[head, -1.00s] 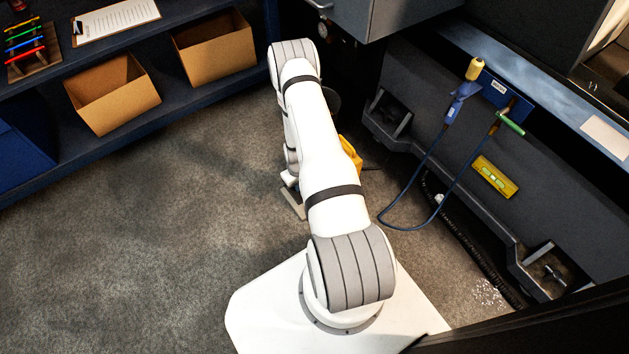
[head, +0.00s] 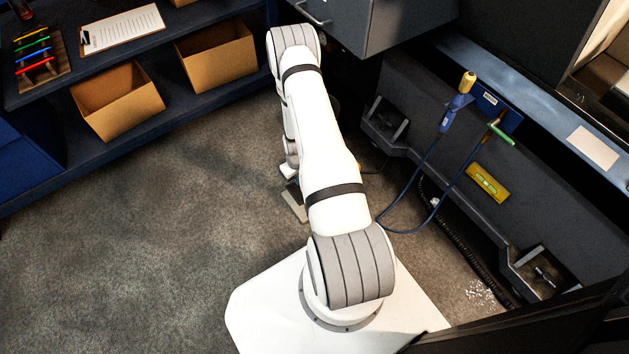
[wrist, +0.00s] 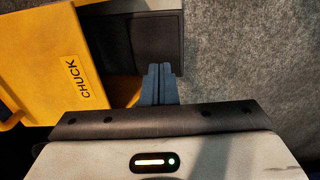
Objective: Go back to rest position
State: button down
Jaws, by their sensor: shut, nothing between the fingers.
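My gripper (wrist: 158,84) shows in the wrist view with its two blue-grey fingers together and nothing between them. In the head view the gripper is hidden behind my own arm, which reaches up the middle of the picture. The fingertips overlap a dark grey panel in the wrist view; whether they touch it I cannot tell. A yellow bin marked CHUCK (wrist: 62,60) lies to the left of the fingers.
A blue shelf (head: 170,108) with open cardboard boxes (head: 118,100) stands at the upper left. A grey machine (head: 400,80) with a hanging blue hose (head: 420,170) and a yellow level (head: 487,183) stands on the right. The carpet (head: 150,250) at left is clear.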

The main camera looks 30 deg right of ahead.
jog(key=shift+r, duration=0.15)
dwell(0.3)
jog(key=w+a+r+p, duration=0.15)
jog(key=r+p, duration=0.25)
jog(key=r, duration=1.1)
jog(key=a+r+t+p, duration=0.1)
jog(key=a+r+p, duration=0.25)
jog(key=r, duration=1.15)
jog(key=w+a+r+p, duration=0.1)
jog(key=r+p, duration=0.4)
jog(key=r, duration=1)
jog(key=s+a+r+p, duration=0.3)
jog(key=s+r+p, duration=0.1)
jog(key=r, duration=0.7)
jog(key=s+a+r+p, duration=0.3)
jog(key=s+r+p, duration=0.1)
jog(key=r, duration=0.7)
jog(key=s+a+r+t+p, duration=0.1)
jog(key=s+a+r+p, duration=0.2)
jog(key=s+r, duration=1)
jog(key=r+p, duration=0.1)
jog(key=p, duration=0.2)
jog(key=shift+s+r+t, duration=0.2)
jog(key=shift+s+t, duration=0.1)
jog(key=shift+s, duration=0.05)
